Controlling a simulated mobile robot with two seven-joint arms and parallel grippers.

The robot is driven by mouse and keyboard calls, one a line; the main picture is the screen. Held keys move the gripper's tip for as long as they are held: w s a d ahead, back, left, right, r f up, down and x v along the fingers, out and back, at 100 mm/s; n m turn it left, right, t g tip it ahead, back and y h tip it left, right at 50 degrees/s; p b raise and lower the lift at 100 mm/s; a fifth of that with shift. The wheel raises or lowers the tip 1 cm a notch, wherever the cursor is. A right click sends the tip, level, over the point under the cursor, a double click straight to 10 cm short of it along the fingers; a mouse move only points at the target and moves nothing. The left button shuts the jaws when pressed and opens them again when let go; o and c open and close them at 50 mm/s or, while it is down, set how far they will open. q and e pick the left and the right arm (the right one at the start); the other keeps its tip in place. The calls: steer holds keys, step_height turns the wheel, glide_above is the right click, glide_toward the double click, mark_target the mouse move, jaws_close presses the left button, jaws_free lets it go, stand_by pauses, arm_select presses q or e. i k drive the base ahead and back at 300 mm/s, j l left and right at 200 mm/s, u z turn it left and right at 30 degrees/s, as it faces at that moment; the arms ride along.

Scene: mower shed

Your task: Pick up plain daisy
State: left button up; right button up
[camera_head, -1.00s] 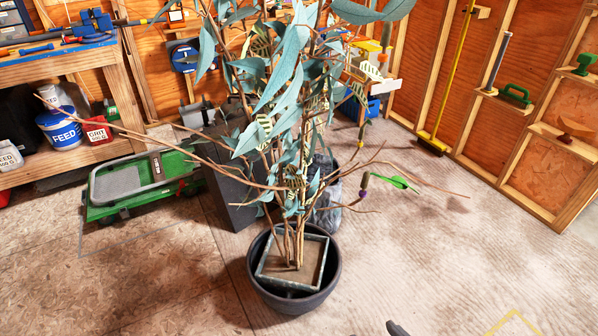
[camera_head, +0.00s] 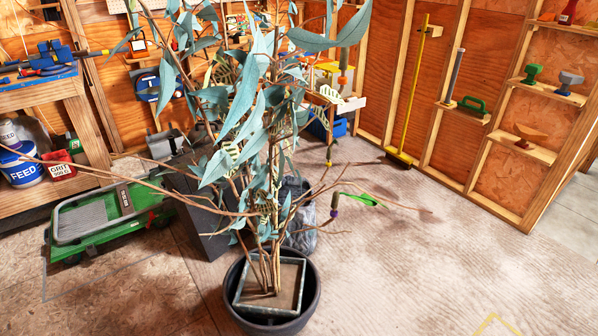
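I cannot pick out a plain daisy for certain. A tall potted plant with blue-green leaves (camera_head: 247,92) and thin brown branches stands in the middle of the head view, in a dark round pot (camera_head: 231,306) with a square-rimmed insert. On its right side hang a small brown piece with a purple end (camera_head: 335,208) and a bright green piece (camera_head: 362,199). Another small piece with a yellow end (camera_head: 329,160) hangs above them. Striped pale leaves show among the branches. Neither of my grippers is in view.
A green cart (camera_head: 100,222) stands left of the plant, beside a workbench (camera_head: 80,110). A grey bag-like object (camera_head: 300,235) is behind the pot. A yellow broom (camera_head: 399,157) leans on the back wall, and shelves (camera_head: 520,146) are at right. The floor at right is clear.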

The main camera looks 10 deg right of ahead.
mark_target(335, 141)
steer(key=l+u, duration=0.15)
steer(key=u, duration=0.2)
steer(key=l+u, duration=0.15)
steer(key=u, duration=0.2)
steer(key=l+u, duration=0.4)
steer(key=l, duration=0.5)
steer(key=l+u, duration=0.1)
steer(key=l, duration=0.85)
